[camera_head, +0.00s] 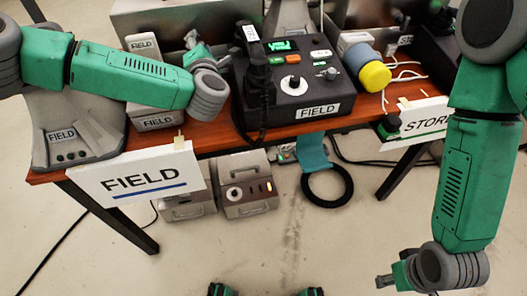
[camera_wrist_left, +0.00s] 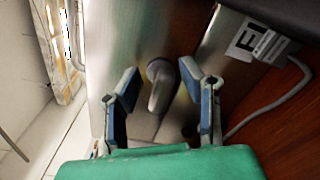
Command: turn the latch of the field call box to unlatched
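The field call box (camera_head: 150,28) is a brushed metal box at the back left of the table. Its metal face (camera_wrist_left: 205,50) fills the middle of the left wrist view. On it is a grey oblong latch handle (camera_wrist_left: 159,92), slanted in that picture. My left gripper (camera_head: 195,42) is at the box's front; in the wrist view its open fingers (camera_wrist_left: 168,80) stand on either side of the latch, with gaps visible. Whether they touch the latch cannot be told. In the head view the latch is hidden by my gripper. My right gripper (camera_head: 386,281) hangs low at the right, apart from the table.
A black FIELD console (camera_head: 290,85) with a handset (camera_head: 257,70) stands right of my left gripper. A grey FIELD phone (camera_head: 75,140) and a FIELD-labelled unit (camera_head: 145,45) are at left. A yellow-blue cylinder (camera_head: 375,76) lies at right. A grey cable (camera_wrist_left: 265,112) crosses the wrist view.

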